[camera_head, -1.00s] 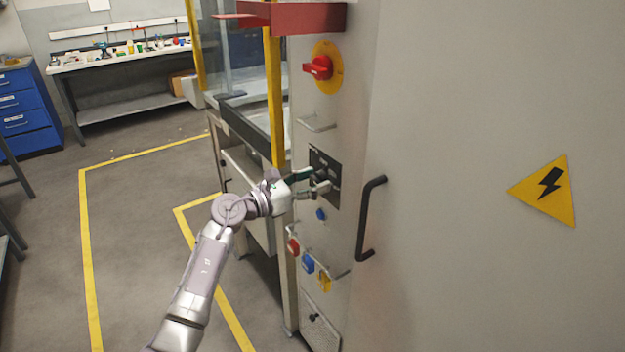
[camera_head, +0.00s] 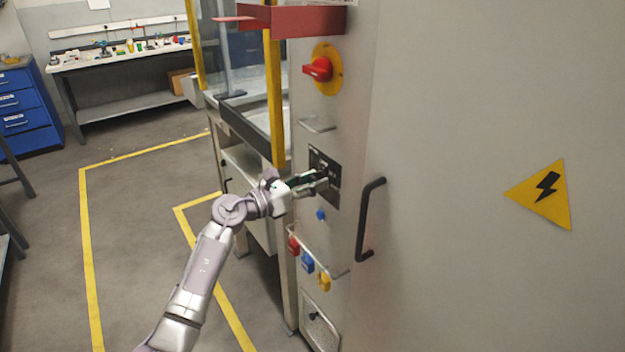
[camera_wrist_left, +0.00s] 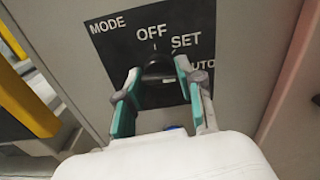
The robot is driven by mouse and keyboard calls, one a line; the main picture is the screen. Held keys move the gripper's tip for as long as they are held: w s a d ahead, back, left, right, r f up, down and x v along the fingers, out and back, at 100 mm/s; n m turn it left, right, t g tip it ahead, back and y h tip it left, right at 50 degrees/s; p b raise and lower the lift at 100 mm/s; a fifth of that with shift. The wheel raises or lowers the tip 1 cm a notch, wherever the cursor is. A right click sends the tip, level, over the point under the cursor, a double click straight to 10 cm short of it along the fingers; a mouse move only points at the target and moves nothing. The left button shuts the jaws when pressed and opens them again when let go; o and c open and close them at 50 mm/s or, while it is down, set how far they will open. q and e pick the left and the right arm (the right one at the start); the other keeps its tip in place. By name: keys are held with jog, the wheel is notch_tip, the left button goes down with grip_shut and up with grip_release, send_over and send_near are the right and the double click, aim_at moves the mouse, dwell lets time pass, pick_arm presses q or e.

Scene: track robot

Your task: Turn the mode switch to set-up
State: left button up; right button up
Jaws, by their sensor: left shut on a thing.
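The mode switch (camera_wrist_left: 158,68) is a dark knob on a black plate (camera_wrist_left: 110,45) lettered MODE, OFF, SET and AUTO. In the head view the plate (camera_head: 334,170) is on the grey cabinet's narrow face. My left gripper (camera_head: 322,180) reaches it from the left. In the left wrist view the gripper's green-padded fingertips (camera_wrist_left: 158,76) are on either side of the knob, shut on it. The knob's lower part and its pointer are hard to make out, so I cannot tell its exact setting. My right gripper is in neither view.
A red rotary switch (camera_head: 318,69) on a yellow disc is above the plate. A black door handle (camera_head: 369,220) stands out to the right. A blue button (camera_head: 320,215) and hanging padlocks (camera_head: 307,262) are below. Open floor lies left.

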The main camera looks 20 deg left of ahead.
pick_arm(q)
jog(key=n+p, duration=0.3)
jog(key=n, duration=0.1)
jog(key=shift+r, duration=0.15)
jog(key=n+p, duration=0.2)
jog(key=n, duration=0.1)
jog(key=shift+n+p, duration=0.3)
jog(key=shift+p, duration=0.05)
jog(key=shift+n+p, duration=0.3)
jog(key=shift+n, duration=0.3)
jog(key=o, duration=1.1)
